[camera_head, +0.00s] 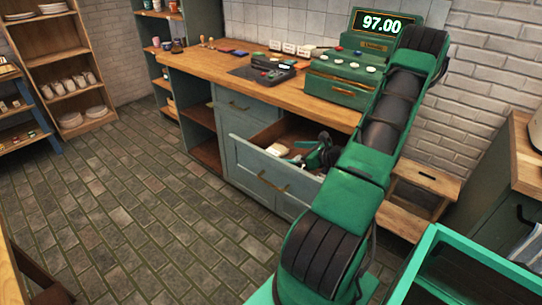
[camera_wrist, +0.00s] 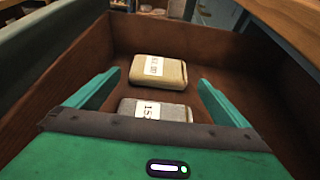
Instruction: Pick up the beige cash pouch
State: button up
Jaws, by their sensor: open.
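The beige cash pouch (camera_wrist: 163,72) lies flat in the open drawer in the wrist view, its white label facing up. A grey pouch (camera_wrist: 173,109) with a label lies nearer to me, partly hidden by my gripper's body. My gripper (camera_wrist: 159,78) is open and empty, its two green fingers spread to either side of the pouches. In the head view my gripper (camera_head: 318,155) is inside the drawer, with a pale pouch just left of it. My arm hides part of the drawer there.
The blue-grey drawer (camera_head: 262,168) stands pulled out under the wooden counter (camera_head: 215,68). Its brown walls (camera_wrist: 225,45) surround the pouches. A green cash register (camera_head: 345,75) reading 97.00 stands on the counter above. A small wooden step stool (camera_head: 425,180) is to the right. The tiled floor at left is clear.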

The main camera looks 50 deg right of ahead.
aim_at(274, 150)
jog(key=shift+r+x, duration=0.2)
jog(key=shift+x, duration=3.2)
jog(key=c, duration=1)
